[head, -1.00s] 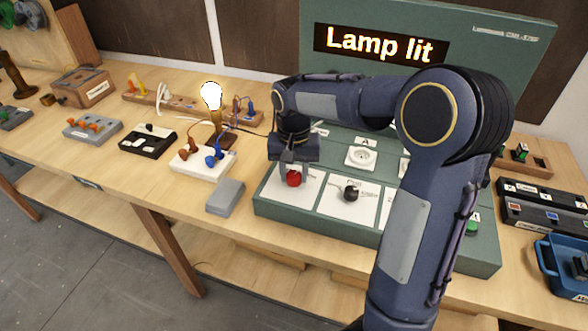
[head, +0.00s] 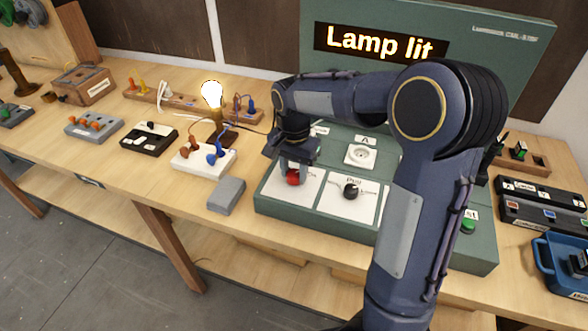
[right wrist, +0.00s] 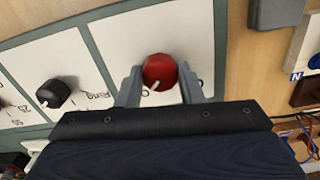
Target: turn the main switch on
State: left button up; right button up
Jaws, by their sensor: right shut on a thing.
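The main switch is a red knob (head: 293,178) on a white plate at the left end of the green panel (head: 318,222). In the right wrist view the red knob (right wrist: 160,71) has a pale pointer mark turned toward the lower left. My right gripper (head: 292,172) reaches down over it, and its two fingers sit on either side of the knob, shut on it; the gripper also shows in the right wrist view (right wrist: 160,85). The sign (head: 380,43) on the panel's upright back reads "Lamp lit". The lamp bulb (head: 211,94) glows white. My left gripper is not in view.
A black knob (head: 351,190) sits on the plate to the right of the red one. A grey box (head: 226,195) and a white block with plugs (head: 203,161) stand left of the panel. A blue tray (head: 562,265) is at the far right.

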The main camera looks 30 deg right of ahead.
aim_at(294, 173)
jog(key=o, duration=1)
jog(key=shift+c, duration=0.2)
notch_tip(294, 173, up, 8)
jog(key=shift+f, duration=0.1)
jog(key=s+a+f+n+t+y, duration=0.1)
jog(key=s+a+n+t+y, duration=0.1)
jog(key=s, duration=0.8)
jog(key=s+a+f+n+t+y, duration=0.1)
jog(key=s+a+n, duration=0.4)
jog(key=s, duration=0.6)
jog(key=shift+s+f+n+t+y, duration=0.2)
jog(key=shift+f+n+t+y, duration=0.25)
jog(key=shift+n+t, duration=0.7)
jog(key=shift+s+a+f+n, duration=0.15)
jog(key=shift+s+f+n, duration=0.15)
jog(key=shift+f, duration=0.1)
jog(key=shift+c, duration=0.2)
